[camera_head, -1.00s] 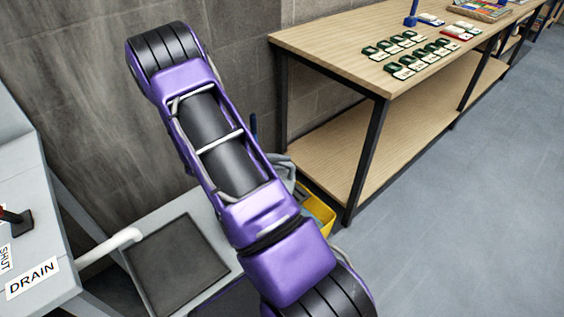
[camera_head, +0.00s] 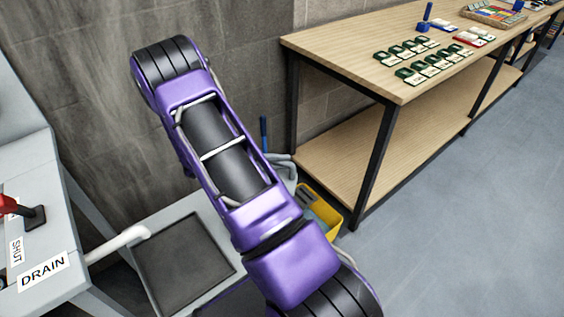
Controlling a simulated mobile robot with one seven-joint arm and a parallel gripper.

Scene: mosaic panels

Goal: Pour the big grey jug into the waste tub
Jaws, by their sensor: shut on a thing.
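My purple arm (camera_head: 225,165) crosses the middle of the view from upper left to the bottom edge. My gripper is out of sight, and I cannot see what it holds. I cannot make out the big grey jug. No tub is clearly recognisable as the waste tub. A grey-framed low unit with a dark square top (camera_head: 185,262) stands on the floor at lower left, partly hidden by my arm.
A yellow bucket with grey parts (camera_head: 327,213) stands behind my arm, beside a wooden two-shelf bench (camera_head: 385,85) holding several green-and-white pieces. A grey bench with a DRAIN label (camera_head: 43,271) and white pipe (camera_head: 118,244) is at left. Open floor (camera_head: 460,220) lies right.

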